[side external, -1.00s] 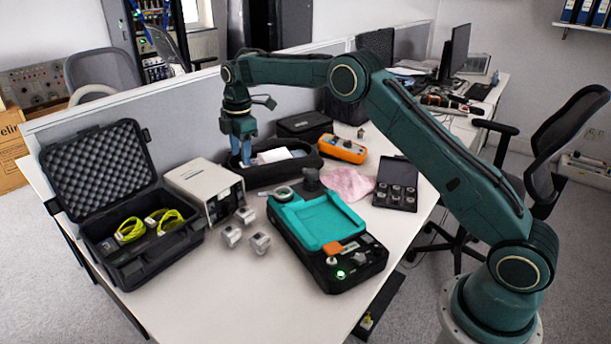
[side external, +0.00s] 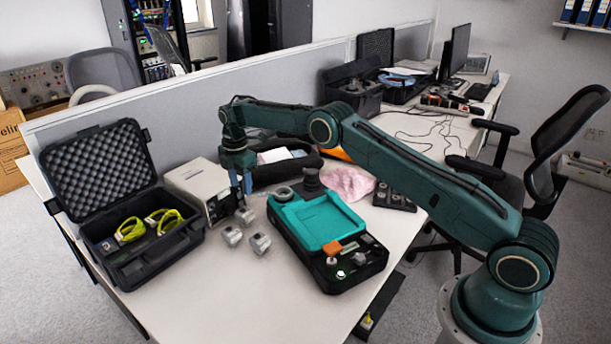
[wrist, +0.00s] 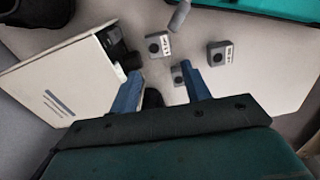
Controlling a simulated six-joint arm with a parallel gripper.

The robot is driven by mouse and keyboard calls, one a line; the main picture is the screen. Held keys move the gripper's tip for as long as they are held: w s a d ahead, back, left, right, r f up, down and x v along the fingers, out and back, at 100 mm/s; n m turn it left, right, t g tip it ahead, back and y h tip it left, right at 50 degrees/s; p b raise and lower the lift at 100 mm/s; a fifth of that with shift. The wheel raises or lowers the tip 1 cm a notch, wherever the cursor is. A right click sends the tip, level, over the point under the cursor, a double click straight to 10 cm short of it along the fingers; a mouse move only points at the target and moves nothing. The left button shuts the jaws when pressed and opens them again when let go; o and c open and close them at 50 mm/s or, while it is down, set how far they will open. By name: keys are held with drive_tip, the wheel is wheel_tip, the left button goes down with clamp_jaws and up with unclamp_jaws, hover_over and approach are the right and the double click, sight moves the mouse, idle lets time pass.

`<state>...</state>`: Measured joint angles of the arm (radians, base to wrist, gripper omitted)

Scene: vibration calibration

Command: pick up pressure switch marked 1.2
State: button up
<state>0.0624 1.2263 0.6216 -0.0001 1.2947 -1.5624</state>
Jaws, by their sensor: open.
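Three small grey cube-shaped switches stand on the white table: one (side external: 245,216) beside the beige instrument, one (side external: 232,236) in front of it and one (side external: 259,244) to the right. In the wrist view I see dark round faces and small labels on two cubes (wrist: 157,45) (wrist: 220,53); a third cube (wrist: 180,75) is partly hidden by the right finger. I cannot read which is marked 1.2. My gripper (side external: 243,188) points down, open and empty, just above the rearmost cube. Its blue fingers (wrist: 162,87) are spread apart in the wrist view.
The beige instrument box (side external: 198,182) stands close to the left of my gripper. A teal-topped device (side external: 318,222) lies to the right. An open black case (side external: 160,250) with yellow-green items stands at far left. The front table (side external: 255,295) is clear.

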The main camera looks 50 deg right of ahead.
sight(244, 212)
wheel_tip(244, 212, down, 7)
drive_tip(key=shift+r, duration=0.1)
idle(0.4)
drive_tip(key=shift+d+f, duration=0.1)
drive_tip(key=shift+f, duration=2.55)
drive_tip(key=c, duration=0.6)
drive_tip(key=shift+c, duration=0.7)
drive_tip(key=shift+w+r, duration=0.1)
